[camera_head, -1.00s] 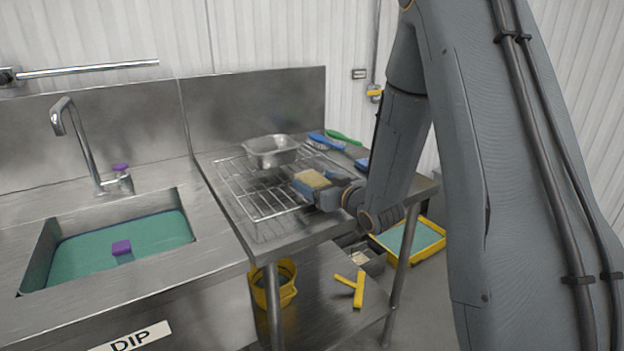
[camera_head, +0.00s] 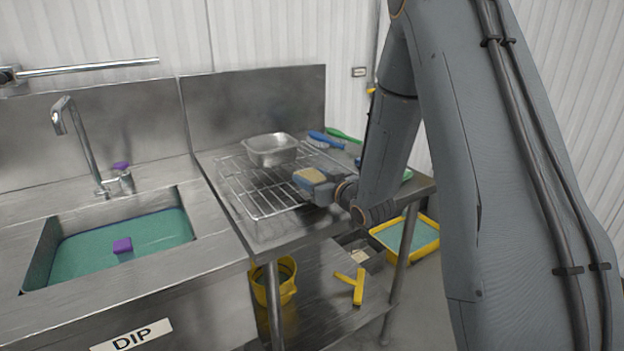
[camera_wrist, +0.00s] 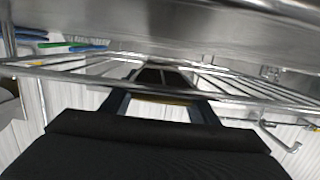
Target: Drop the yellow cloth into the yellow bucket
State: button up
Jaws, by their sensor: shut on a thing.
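The yellow cloth (camera_head: 314,175) shows as a small pale yellow patch at the end of my gripper (camera_head: 312,183), above the right part of the wire rack. My gripper is shut on it; the fingers hide part of it. In the wrist view a thin yellow strip of the cloth (camera_wrist: 165,100) shows between the two fingers. The yellow bucket (camera_head: 289,291) stands on the lower shelf under the counter, partly hidden by a table leg. It is below and to the left of my gripper.
The wire rack (camera_head: 233,186) carries a steel pan (camera_head: 270,150). Blue and green brushes (camera_head: 327,139) lie behind. A sink with green liquid (camera_head: 80,245) is at left. A yellow tool (camera_head: 358,287) lies on the lower shelf; a yellow-rimmed tray (camera_head: 425,250) is on the floor.

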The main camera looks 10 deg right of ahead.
aim_at(312, 175)
notch_tip(312, 175, up, 10)
jog(key=shift+b, duration=0.55)
